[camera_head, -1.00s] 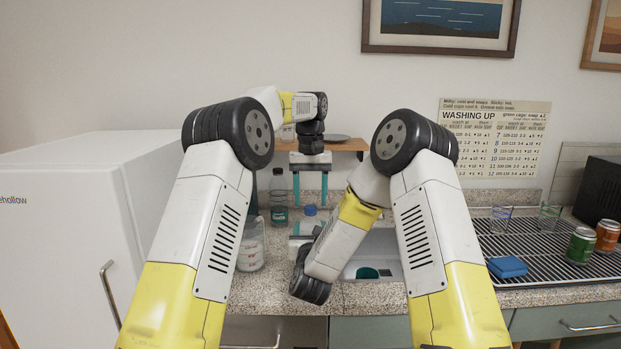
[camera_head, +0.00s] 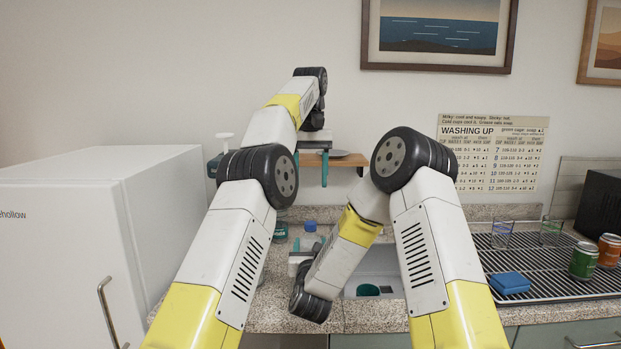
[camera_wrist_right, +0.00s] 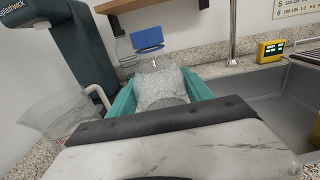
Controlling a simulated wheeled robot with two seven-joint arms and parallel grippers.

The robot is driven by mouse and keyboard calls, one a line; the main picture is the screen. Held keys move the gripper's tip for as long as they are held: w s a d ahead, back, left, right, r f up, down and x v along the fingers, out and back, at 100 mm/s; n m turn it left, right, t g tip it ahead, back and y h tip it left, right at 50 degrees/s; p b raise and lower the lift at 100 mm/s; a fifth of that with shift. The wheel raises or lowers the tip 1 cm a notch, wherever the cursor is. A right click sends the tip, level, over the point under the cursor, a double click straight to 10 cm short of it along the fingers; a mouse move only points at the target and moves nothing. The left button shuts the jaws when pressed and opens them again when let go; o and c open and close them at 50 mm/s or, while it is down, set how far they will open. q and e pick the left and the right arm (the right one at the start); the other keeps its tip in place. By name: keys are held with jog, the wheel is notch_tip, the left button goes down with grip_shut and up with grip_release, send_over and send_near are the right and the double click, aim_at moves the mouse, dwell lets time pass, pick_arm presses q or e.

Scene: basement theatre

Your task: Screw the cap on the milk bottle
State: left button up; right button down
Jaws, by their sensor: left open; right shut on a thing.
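The milk bottle (camera_wrist_right: 160,88) is clear with whitish, textured contents. In the right wrist view it stands between the teal fingers of my right gripper (camera_wrist_right: 163,95), which is shut on it. A blue cap (camera_wrist_right: 148,38) sits at the top of the bottle's neck; I cannot tell how tight it is. The cap also shows in the head view (camera_head: 310,226), while my right arm hides most of the bottle. My left gripper (camera_head: 311,170) is open and empty, fingers pointing down, above and apart from the cap.
A clear jug (camera_wrist_right: 55,118) and a dark machine (camera_wrist_right: 62,45) stand left of the bottle. Behind is a wooden shelf (camera_head: 347,160). The sink (camera_wrist_right: 275,105) lies to the right, then a drying rack (camera_head: 540,262) with a blue sponge (camera_head: 510,282) and cans (camera_head: 584,260).

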jog(key=shift+c, duration=1.8)
grip_release()
jog(key=s, duration=0.7)
jog(key=shift+s, duration=0.4)
